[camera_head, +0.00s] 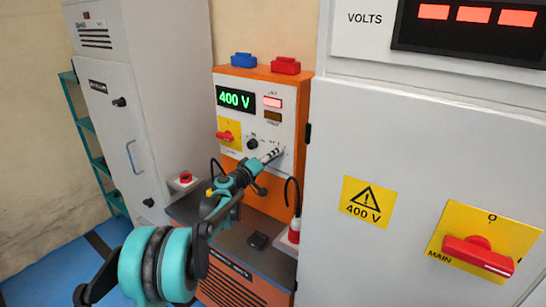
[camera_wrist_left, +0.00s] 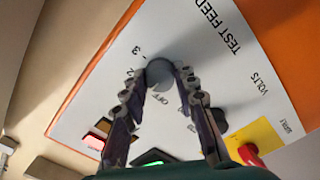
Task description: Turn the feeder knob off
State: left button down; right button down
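The feeder knob is a round grey knob (camera_wrist_left: 160,72) on the white sloping face of the test feeder (camera_head: 289,105). In the left wrist view, numbers and the word OFF are printed around it. The knob's pointer is not clear. My right gripper is not in view.
The panel also carries a black volts knob (camera_head: 252,144), a red supply switch (camera_head: 225,136) on yellow and a green 400 V display (camera_head: 235,99). A red lamp (camera_head: 272,102) is lit. A grey cabinet with the MAIN switch (camera_head: 478,252) stands close on the right.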

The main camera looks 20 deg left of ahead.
pick_arm(q)
jog(key=shift+n, duration=0.4)
jog(key=shift+n+p, duration=0.95)
jog(key=shift+n, duration=3.15)
jog(key=c, duration=1.2)
grip_release()
